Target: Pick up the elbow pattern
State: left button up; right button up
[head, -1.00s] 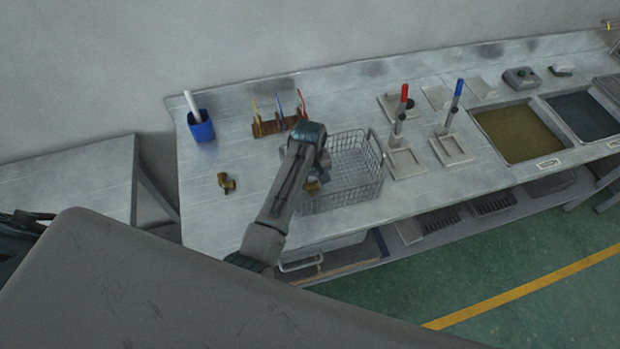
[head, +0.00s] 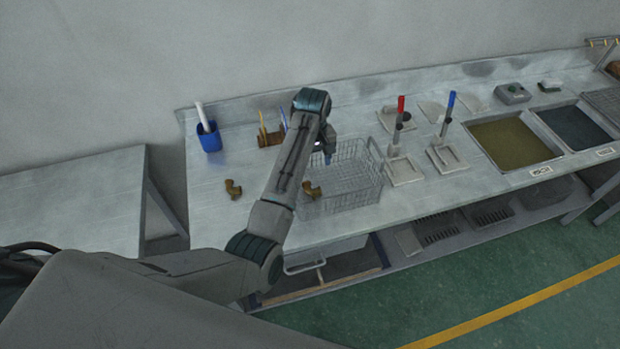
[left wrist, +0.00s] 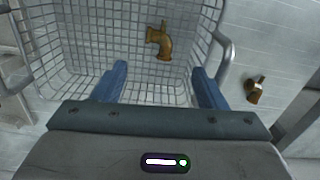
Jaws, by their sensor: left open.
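A brown elbow-shaped pattern (head: 233,188) lies on the bench left of the wire basket. It also shows right of the basket in the left wrist view (left wrist: 255,90). A second brown bent piece (head: 311,189) lies inside the basket, and the left wrist view shows it (left wrist: 158,42) beyond my fingertips. My left gripper (head: 328,157) is over the wire basket (head: 376,183), partly hidden by my arm. In the left wrist view its blue fingers (left wrist: 160,82) are apart and nothing is between them. My right gripper is not in view.
A blue cup (head: 208,137) and a brown rack (head: 270,138) with thin tools stand at the back left. Stands with red (head: 401,104) and blue (head: 451,101) handles are right of the basket. The bench's left part is mostly clear.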

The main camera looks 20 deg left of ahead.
aim_at(229, 183)
jog(key=k+l, duration=0.15)
jog(key=u, duration=0.5)
jog(key=i+j+u, duration=0.1)
jog(key=u, duration=0.6)
jog(key=i+l, duration=0.05)
